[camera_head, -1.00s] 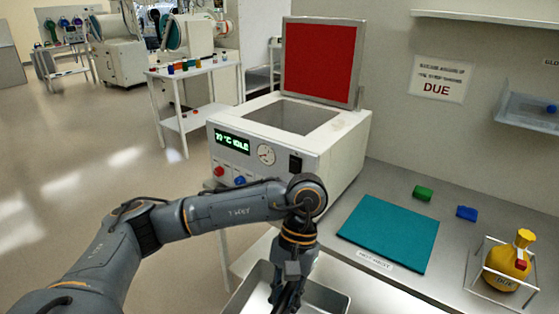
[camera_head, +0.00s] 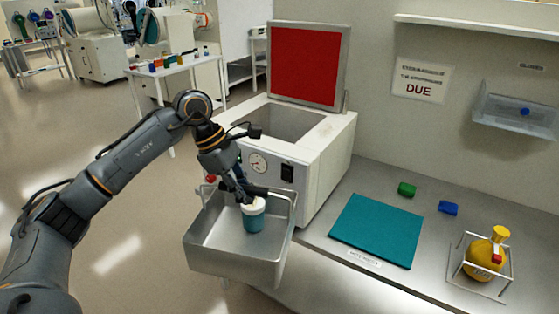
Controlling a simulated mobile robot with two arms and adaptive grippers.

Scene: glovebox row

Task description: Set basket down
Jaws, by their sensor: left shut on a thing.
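The basket (camera_head: 212,254) is a grey metal open-topped pan in the lower middle, in front of the white heating box (camera_head: 325,165). A teal jar with a white lid (camera_head: 253,215) stands inside it. My left gripper (camera_head: 245,194) reaches down over the basket's far side and is shut, apparently on the basket's handle bar, just above the jar. The fingertips are partly hidden by the gripper's own dark parts. The basket looks held up, level, overlapping the box's front in the picture. My right gripper is out of view.
The box's red-lined lid (camera_head: 308,62) stands open. The mat is bare.

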